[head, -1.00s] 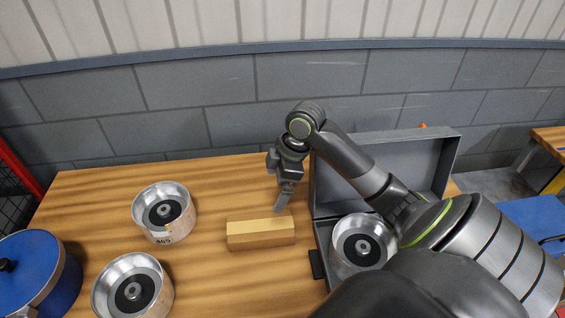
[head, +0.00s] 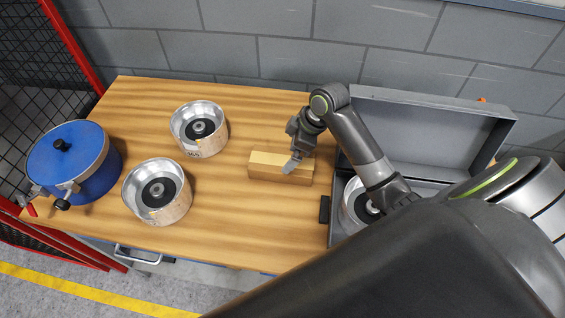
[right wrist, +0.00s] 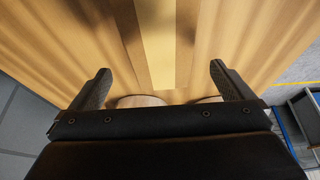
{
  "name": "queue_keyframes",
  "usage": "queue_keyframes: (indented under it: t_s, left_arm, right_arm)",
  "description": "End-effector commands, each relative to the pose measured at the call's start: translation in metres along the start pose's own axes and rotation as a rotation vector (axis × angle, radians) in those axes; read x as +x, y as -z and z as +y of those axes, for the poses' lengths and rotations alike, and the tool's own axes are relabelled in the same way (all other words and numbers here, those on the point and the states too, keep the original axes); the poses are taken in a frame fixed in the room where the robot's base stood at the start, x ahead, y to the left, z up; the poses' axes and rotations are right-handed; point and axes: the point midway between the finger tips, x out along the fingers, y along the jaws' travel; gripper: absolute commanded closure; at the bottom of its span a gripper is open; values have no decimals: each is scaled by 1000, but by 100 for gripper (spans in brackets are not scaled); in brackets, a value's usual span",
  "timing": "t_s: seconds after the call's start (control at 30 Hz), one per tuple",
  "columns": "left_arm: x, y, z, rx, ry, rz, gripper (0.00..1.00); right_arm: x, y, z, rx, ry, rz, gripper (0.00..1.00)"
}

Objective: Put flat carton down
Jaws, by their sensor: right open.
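The flat carton (head: 266,171), a long tan box with a paler top, lies on the wooden table in the middle of the head view. My right gripper (head: 292,165) reaches down over the carton's right end and hides part of it. In the right wrist view the carton (right wrist: 155,40) runs as a pale strip between the two spread fingers (right wrist: 160,70), with a gap on either side. The gripper is open and holds nothing. My left gripper is not in view.
Two silver round metal parts (head: 158,215) stand left of the carton on the table (head: 215,225), beside a blue pot (head: 68,160). An open grey case (head: 430,130) with another round part inside stands right. Bare table lies in front of the carton.

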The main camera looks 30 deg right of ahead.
Motion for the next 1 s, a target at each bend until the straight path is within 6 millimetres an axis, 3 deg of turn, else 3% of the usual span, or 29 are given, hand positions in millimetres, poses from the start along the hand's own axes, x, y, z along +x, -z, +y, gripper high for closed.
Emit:
queue_keyframes:
  t_s: [0.17, 0.33, 0.63, 0.97, 1.0]
  left_arm:
    - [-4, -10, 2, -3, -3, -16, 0]
    - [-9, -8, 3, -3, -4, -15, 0]
    - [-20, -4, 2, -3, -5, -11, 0]
    - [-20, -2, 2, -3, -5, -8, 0]
    - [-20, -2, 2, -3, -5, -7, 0]
  right_arm:
    - [18, 0, 0, 1, 0, 0, 0]
    - [28, 0, -1, 3, 3, 0, 0]
    - [66, -1, -2, 2, 2, -1, 0]
    - [73, -2, -1, -1, -1, -1, 0]
    - [73, -2, -1, -1, -1, -1, 4]
